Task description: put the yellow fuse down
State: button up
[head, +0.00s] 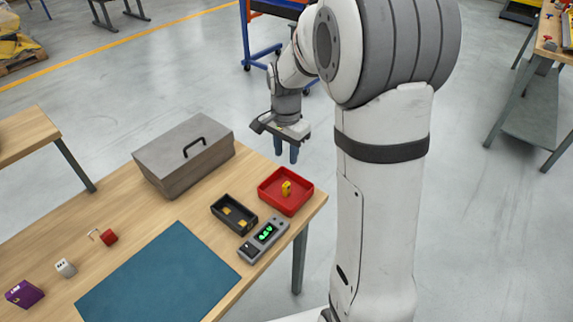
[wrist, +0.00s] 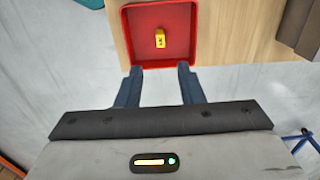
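A yellow fuse (head: 286,188) is in the red tray (head: 292,207) near the table's right end. In the wrist view the yellow fuse (wrist: 160,38) sits near the middle of the red tray (wrist: 128,40), with small dark marks on it. My gripper (head: 287,158) is above and behind the tray in the head view, its fingers pointing down. In the wrist view my gripper (wrist: 160,72) has its two blue-grey fingers wide apart with nothing between them. The fuse lies apart from the fingers, beyond their tips.
A black tray (head: 222,217) with yellow pieces stands left of the red tray. A grey meter (head: 263,240) with a lit green display lies in front. A grey toolbox (head: 184,152) stands at the back.

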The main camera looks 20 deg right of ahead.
jog(key=s+r+n+t, duration=0.1)
jog(key=s+r+n, duration=0.3)
jog(key=s, duration=0.6)
jog(key=s+r+n+t, duration=0.1)
jog(key=s+r+n, duration=0.2)
jog(key=s+n, duration=0.3)
jog(key=s, duration=0.5)
jog(key=shift+a+r+n+t, duration=0.25)
jog(key=shift+r+n+t, duration=0.1)
jog(key=shift+n+t, duration=0.05)
